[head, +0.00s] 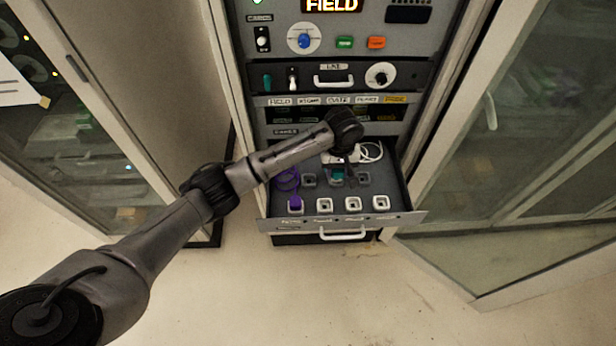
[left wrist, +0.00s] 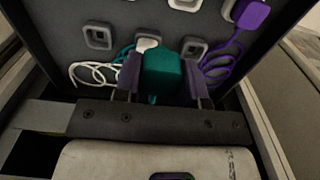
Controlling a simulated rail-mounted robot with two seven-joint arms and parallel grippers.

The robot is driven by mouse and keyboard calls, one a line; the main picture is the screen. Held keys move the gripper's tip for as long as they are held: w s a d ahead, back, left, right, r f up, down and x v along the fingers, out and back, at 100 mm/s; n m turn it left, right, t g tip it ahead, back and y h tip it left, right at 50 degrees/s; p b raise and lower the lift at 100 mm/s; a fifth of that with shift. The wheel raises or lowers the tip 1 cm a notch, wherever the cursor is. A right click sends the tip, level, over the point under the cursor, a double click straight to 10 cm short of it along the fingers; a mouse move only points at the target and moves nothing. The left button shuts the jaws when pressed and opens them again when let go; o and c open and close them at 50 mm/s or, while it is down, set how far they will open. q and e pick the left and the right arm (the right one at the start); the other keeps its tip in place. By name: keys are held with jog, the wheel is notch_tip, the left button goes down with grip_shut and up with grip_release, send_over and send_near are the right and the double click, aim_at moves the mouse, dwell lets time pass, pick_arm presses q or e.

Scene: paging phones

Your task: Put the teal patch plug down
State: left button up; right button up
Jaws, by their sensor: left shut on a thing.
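The teal patch plug (left wrist: 162,76) sits between the two fingers of my left gripper (left wrist: 160,80), which is shut on it. In the head view the teal plug (head: 337,174) shows low over the open drawer (head: 330,217), beside the dark gripper (head: 348,172). The drawer floor has several pale square sockets, and two empty ones (left wrist: 98,36) (left wrist: 194,47) show near the plug. I cannot tell whether the plug touches the floor or a socket. My right gripper is not in view.
A purple plug (head: 295,203) with a coiled purple cord stands in the drawer's front left. The drawer walls are near. Glass-doored cabinets flank the rack.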

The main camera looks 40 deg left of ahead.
pick_arm(q)
jog(key=a+f, duration=0.2)
jog(key=a, duration=0.1)
jog(key=a+f+b, duration=0.1)
jog(key=a, duration=0.2)
jog(key=s+a+f, duration=0.1)
jog(key=a+f, duration=0.1)
jog(key=a, duration=0.1)
jog(key=shift+a+f+b, duration=0.2)
jog(key=shift+f+b, duration=0.1)
jog(key=shift+f, duration=0.05)
jog(key=shift+f+b, duration=0.6)
jog(key=shift+f, duration=1.4)
jog(key=shift+f, duration=0.2)
jog(key=o, duration=0.9)
notch_tip(320, 180, up, 12)
jog(key=p, duration=0.2)
jog(key=shift+r+p, duration=0.25)
jog(key=shift+p, duration=0.1)
